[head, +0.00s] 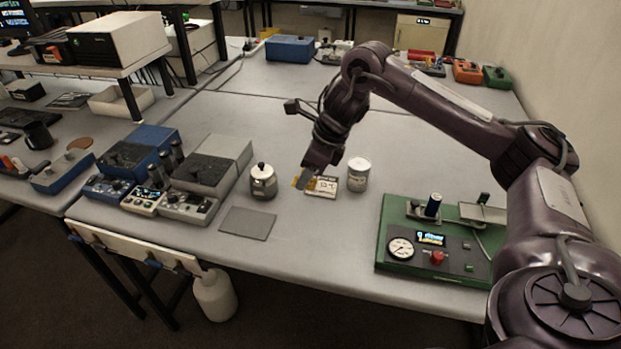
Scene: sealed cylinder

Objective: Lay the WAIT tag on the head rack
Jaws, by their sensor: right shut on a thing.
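My right gripper (308,178) points down over the middle of the near table and is shut on a small yellow tag (298,183). The tag shows at the fingertips, low over the table; its lettering is too small to read, so I cannot confirm that it says WAIT. A white card with dark marks (325,187) is just right of the fingertips. I cannot tell for certain which thing is the head rack. My left gripper is not in view.
A lidded metal pot (263,182) stands left of the gripper, and a pale can (358,174) stands to its right. A grey mat (248,223) lies near the front edge. Blue and grey instruments (212,166) crowd the left.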

